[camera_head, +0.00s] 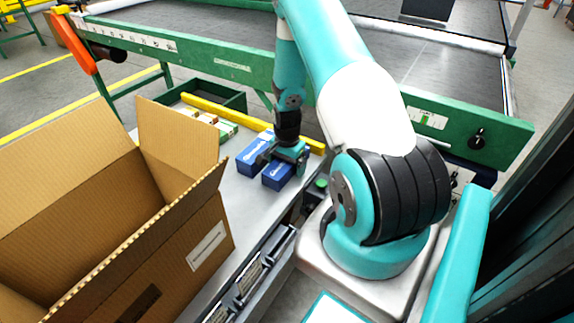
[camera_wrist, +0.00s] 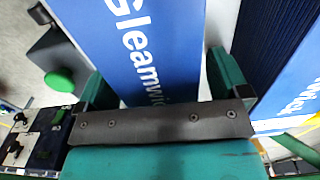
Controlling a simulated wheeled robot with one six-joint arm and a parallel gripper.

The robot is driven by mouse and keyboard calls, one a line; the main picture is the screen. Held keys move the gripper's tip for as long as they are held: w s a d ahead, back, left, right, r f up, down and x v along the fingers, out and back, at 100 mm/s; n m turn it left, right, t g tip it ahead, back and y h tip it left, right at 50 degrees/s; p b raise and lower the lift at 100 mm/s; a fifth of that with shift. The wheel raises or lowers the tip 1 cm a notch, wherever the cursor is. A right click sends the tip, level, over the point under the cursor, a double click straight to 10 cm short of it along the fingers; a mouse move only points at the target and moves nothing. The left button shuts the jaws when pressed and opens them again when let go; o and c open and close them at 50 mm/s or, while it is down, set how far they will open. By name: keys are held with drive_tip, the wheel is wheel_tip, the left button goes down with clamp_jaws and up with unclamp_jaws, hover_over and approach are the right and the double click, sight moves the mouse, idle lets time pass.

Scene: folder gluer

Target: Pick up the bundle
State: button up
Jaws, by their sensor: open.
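Two blue bundles with white lettering lie side by side on the grey table. The nearer bundle (camera_head: 277,176) is under my gripper (camera_head: 282,160), and the farther bundle (camera_head: 254,154) is just behind it to the left. In the wrist view, a blue bundle (camera_wrist: 150,50) lettered "Gleamwi…" lies between the two fingers of my open gripper (camera_wrist: 160,82). A gap shows beside the left finger; contact at the right finger is unclear. Part of another blue bundle (camera_wrist: 295,85) shows at the right edge. The lower end of the near bundle is hidden by my gripper.
An open cardboard box (camera_head: 190,235) stands at the left on the table (camera_head: 235,200). A green tray (camera_head: 235,103) with small cartons (camera_head: 208,118) and a yellow bar (camera_head: 215,112) lie behind. A green button (camera_head: 320,184) is close on the right, with the conveyor frame (camera_head: 215,62) beyond.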

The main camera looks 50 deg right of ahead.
drive_tip(key=c, duration=1.2)
drive_tip(key=shift+o, duration=0.2)
drive_tip(key=shift+r, duration=0.15)
